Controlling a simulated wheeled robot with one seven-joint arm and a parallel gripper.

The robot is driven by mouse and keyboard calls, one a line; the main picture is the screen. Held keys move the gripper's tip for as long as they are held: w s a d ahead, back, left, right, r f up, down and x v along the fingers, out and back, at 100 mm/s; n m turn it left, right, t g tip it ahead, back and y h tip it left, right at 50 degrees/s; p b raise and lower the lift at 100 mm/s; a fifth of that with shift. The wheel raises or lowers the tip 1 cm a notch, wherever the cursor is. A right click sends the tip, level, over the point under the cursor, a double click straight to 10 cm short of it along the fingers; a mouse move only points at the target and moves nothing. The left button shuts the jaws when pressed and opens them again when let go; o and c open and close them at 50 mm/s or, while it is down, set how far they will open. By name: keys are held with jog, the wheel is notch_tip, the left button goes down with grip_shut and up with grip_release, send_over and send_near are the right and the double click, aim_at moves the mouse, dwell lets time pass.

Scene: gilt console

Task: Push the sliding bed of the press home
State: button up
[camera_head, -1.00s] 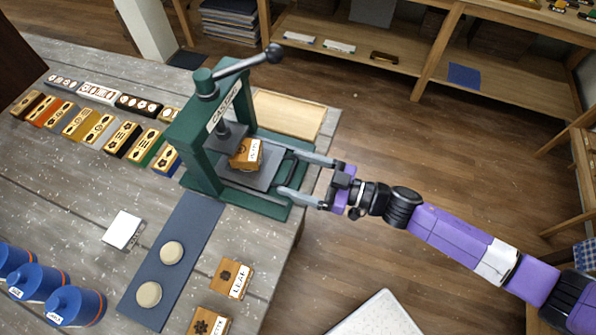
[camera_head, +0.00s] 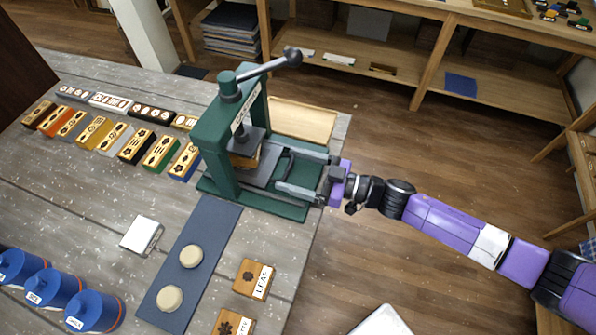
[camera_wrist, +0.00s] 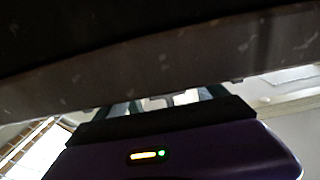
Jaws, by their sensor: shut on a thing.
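The green press (camera_head: 222,150) stands near the right edge of the grey table, its lever with a dark knob reaching up to the right. Its grey sliding bed (camera_head: 264,176) lies low in the frame. A wooden block (camera_head: 246,160) on the bed is mostly under the press plate and partly hidden by it. My gripper (camera_head: 281,174) reaches in from the right, its two grey fingers around the dark handle (camera_head: 286,163) at the bed's outer end. It is shut on the handle, though the exact contact is hard to see.
A wooden tray (camera_head: 301,121) lies behind the press. A blue mat (camera_head: 190,262) with two round pale pieces is in front. Labelled wooden blocks (camera_head: 253,279) sit at the table's front right. Blue pots (camera_head: 92,311) stand at the left. Open floor lies to the right.

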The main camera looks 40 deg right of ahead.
jog(key=shift+w+d+r, duration=0.1)
jog(key=shift+w, duration=0.1)
jog(key=o, duration=1.7)
jog(key=shift+o, duration=0.5)
jog(key=shift+s+f, duration=0.1)
jog(key=shift+f, duration=0.1)
